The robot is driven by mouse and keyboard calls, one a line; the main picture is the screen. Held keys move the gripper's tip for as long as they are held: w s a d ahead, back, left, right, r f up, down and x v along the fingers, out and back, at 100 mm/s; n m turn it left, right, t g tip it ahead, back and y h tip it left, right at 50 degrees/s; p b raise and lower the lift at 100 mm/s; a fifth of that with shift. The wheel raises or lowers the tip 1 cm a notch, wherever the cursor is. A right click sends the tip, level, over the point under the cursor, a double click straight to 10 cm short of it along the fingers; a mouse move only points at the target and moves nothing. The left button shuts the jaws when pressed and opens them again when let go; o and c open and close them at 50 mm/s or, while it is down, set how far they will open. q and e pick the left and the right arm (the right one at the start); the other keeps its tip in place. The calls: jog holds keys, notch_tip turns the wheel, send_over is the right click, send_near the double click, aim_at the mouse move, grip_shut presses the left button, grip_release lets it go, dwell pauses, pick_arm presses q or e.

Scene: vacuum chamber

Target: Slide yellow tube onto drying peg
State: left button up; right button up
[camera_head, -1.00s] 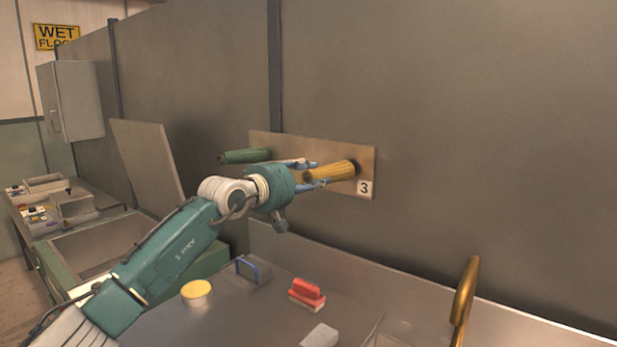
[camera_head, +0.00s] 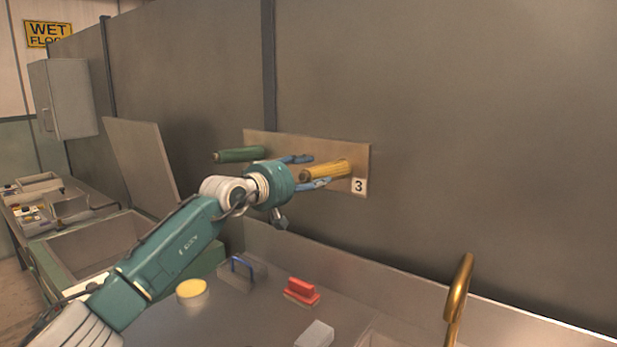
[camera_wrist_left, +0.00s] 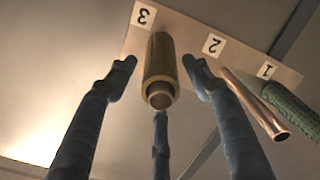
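The yellow tube (camera_head: 325,174) is around a peg at label 3 on the tan wall board (camera_head: 361,160), sticking out toward my left gripper. In the left wrist view, the tube (camera_wrist_left: 160,62) shows the peg's round end (camera_wrist_left: 160,100) at its near opening. My left gripper (camera_head: 314,172) is open. Its blue fingers (camera_wrist_left: 161,75) stand spread around the tube, with visible gaps on both sides and a third finger below it in the picture. Position 2 has a bare copper peg (camera_wrist_left: 258,105). Position 1 holds a green ribbed tube (camera_wrist_left: 290,107), also in the head view (camera_head: 238,154).
Below the board is a metal counter (camera_head: 245,315) with a yellow round item (camera_head: 192,291), a blue-handled item (camera_head: 242,268), a red block (camera_head: 301,289) and a grey block (camera_head: 316,334). A brass faucet (camera_head: 459,295) rises at right. The wall right of the board is clear.

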pick_arm(q)
jog(key=shift+s+a, duration=0.1)
jog(key=shift+a, duration=0.05)
jog(key=v, duration=1.2)
jog(key=shift+f, duration=0.1)
